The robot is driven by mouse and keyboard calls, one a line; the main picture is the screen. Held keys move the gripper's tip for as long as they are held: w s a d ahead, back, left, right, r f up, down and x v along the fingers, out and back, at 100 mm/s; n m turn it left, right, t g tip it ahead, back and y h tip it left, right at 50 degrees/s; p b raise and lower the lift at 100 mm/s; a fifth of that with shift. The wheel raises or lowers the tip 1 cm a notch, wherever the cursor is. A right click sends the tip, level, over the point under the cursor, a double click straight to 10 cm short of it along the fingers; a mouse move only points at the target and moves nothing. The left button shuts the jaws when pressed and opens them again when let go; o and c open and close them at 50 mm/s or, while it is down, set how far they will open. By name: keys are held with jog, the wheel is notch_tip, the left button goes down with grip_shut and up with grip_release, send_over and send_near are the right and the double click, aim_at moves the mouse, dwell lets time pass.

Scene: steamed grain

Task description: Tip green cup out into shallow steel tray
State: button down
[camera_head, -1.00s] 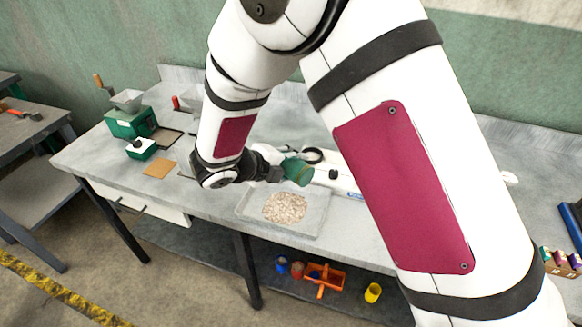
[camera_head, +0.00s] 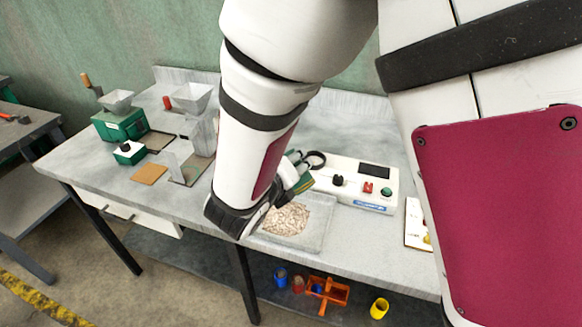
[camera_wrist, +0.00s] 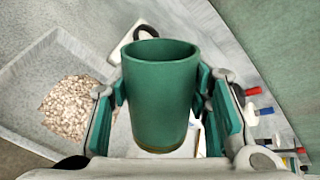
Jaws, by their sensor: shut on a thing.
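The green cup (camera_wrist: 160,98) is between the pads of my gripper (camera_wrist: 163,92), which is shut on it. In the wrist view its mouth is toward the top, and the visible inside wall is bare; its bottom inside is hidden. In the head view only a small piece of the cup (camera_head: 304,184) shows past my wrist, above the tray's back side. The shallow steel tray (camera_head: 322,222) lies on the bench with a heap of pale grain (camera_head: 286,219) in it. The tray (camera_wrist: 22,72) and grain (camera_wrist: 73,108) also show at left in the wrist view.
A white control box (camera_head: 350,183) with knobs stands behind and right of the tray. A green mill (camera_head: 118,118), a hopper (camera_head: 193,98) and a tan board (camera_head: 149,174) are at the left. Coloured cups and an orange scoop-like thing (camera_head: 327,290) are on the lower shelf.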

jog(key=m+t+b, duration=0.1)
jog(key=b, duration=0.2)
jog(key=shift+w+y, duration=0.15)
jog(key=shift+y, duration=0.15)
jog(key=shift+r+m+t+b, duration=0.15)
jog(key=shift+m+t+b, duration=0.2)
jog(key=shift+b, duration=0.35)
jog(key=shift+b, duration=0.4)
jog(key=shift+m+t+b, duration=0.25)
jog(key=shift+b, duration=0.3)
jog(key=shift+m+t+y+b, duration=0.3)
jog(key=shift+m+b, duration=0.1)
jog(key=shift+b, duration=0.5)
jog(key=shift+r+b, duration=0.1)
jog(key=shift+b, duration=0.2)
jog(key=shift+r+p, duration=0.3)
jog(key=shift+p, duration=0.8)
jog(key=shift+m+p, duration=0.3)
jog(key=shift+p, duration=0.45)
jog(key=shift+s+t+p, duration=0.25)
jog(key=shift+t+p, duration=0.15)
jog(key=shift+p, duration=0.7)
